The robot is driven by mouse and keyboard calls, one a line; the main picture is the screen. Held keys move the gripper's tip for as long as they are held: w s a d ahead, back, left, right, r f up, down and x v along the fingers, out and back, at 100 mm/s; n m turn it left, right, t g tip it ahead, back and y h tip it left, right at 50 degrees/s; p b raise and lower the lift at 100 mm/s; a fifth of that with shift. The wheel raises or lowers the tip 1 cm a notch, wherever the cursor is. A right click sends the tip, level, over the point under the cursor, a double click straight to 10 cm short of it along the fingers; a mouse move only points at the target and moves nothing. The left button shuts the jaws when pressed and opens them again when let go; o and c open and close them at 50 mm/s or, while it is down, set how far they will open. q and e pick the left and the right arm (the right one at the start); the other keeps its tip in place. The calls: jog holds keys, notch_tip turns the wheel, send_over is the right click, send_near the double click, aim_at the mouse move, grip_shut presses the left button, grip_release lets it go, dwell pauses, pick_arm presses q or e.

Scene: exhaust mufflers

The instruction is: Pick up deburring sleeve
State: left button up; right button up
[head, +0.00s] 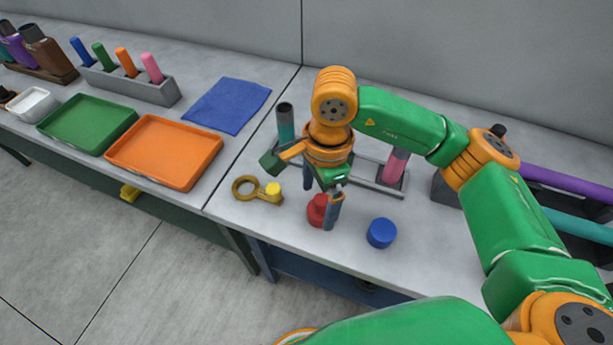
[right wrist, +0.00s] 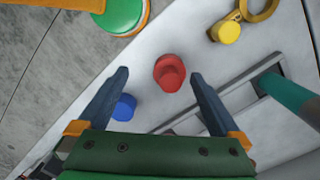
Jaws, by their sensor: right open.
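A short red stepped piece (head: 317,208) stands on the grey table, directly under my right gripper (head: 318,206). No label shows which piece is the deburring sleeve. In the right wrist view the red piece (right wrist: 169,73) appears between the two spread fingertips of the right gripper (right wrist: 160,75). The gripper is open and empty. One finger partly hides the red piece in the head view, and I cannot tell how far the fingertips are above the table. My left gripper is not in view.
A blue round piece (head: 381,233) stands right of the red one. A yellow ring tool (head: 246,188) lies left. Behind is a grey rack (head: 371,184) with a pink tube (head: 396,166) and a teal tube (head: 286,124). An orange tray (head: 165,152) is farther left.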

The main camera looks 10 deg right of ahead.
aim_at(321, 208)
jog(key=shift+w+d+f+h+b, duration=0.3)
jog(key=shift+w+d+f+b, duration=0.1)
jog(key=shift+w+b, duration=0.25)
jog(key=shift+w+d+t, duration=0.1)
jog(key=shift+w+t, duration=0.15)
jog(key=shift+t, duration=0.05)
jog(key=shift+f+p, duration=0.45)
notch_tip(321, 208, down, 5)
jog(key=shift+s+f+p, duration=0.15)
jog(key=shift+f+p, duration=0.05)
jog(key=shift+p, duration=0.9)
jog(key=shift+f, duration=0.25)
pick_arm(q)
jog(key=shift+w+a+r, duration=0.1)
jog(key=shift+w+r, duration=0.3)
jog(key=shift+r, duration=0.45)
pick_arm(e)
jog(key=c, duration=1.2)
